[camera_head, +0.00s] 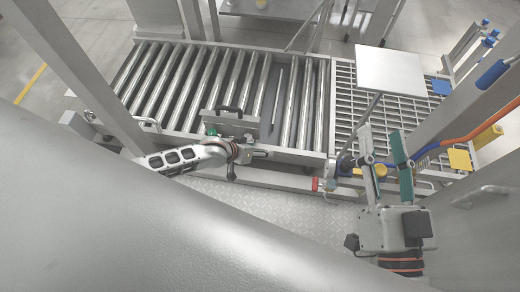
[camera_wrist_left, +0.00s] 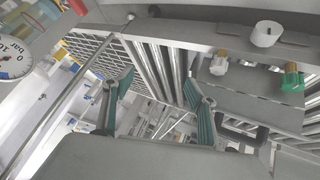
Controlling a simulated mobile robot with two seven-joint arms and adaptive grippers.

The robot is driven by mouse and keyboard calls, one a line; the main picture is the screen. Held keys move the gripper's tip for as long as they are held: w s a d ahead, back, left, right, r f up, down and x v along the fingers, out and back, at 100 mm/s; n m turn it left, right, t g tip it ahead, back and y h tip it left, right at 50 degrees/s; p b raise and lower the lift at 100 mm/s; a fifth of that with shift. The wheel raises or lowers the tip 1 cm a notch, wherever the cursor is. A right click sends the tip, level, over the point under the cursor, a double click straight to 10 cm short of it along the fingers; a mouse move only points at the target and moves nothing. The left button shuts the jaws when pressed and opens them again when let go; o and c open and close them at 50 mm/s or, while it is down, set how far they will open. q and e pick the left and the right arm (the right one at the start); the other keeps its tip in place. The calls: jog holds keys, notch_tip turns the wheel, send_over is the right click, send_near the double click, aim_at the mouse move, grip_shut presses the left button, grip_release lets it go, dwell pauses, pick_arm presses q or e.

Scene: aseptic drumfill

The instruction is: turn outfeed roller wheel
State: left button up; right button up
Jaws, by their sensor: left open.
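My left gripper (camera_head: 260,153) is at the conveyor's front rail in the head view, small and with its fingers hard to make out. In the left wrist view the two green pads of the left gripper (camera_wrist_left: 160,82) stand apart with nothing held between them. A green knob (camera_wrist_left: 292,80) and a pale round knob (camera_wrist_left: 264,33) show right of the fingers, apart from them. The green knob also shows in the head view (camera_head: 212,132). I cannot tell which part is the outfeed roller wheel. My right gripper (camera_head: 382,137) is open beside the grating, near a yellow part (camera_head: 380,171).
The roller conveyor (camera_head: 160,85) meets a metal grating (camera_head: 345,100). A grey box (camera_head: 232,121) with a black handle is by the rollers. A pressure gauge (camera_wrist_left: 15,55) is left in the wrist view. A post (camera_head: 85,75) and a pale panel (camera_head: 390,70) flank the area.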

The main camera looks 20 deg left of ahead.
pick_arm(q)
jog(key=d+r, duration=0.1)
jog(key=r+p, duration=0.1)
jog(key=r, duration=0.1)
jog(key=shift+s+d, duration=0.35)
jog(key=shift+d, duration=0.05)
pick_arm(e)
notch_tip(320, 180, up, 3)
jog(key=shift+f+y, duration=0.1)
jog(key=shift+y, duration=0.2)
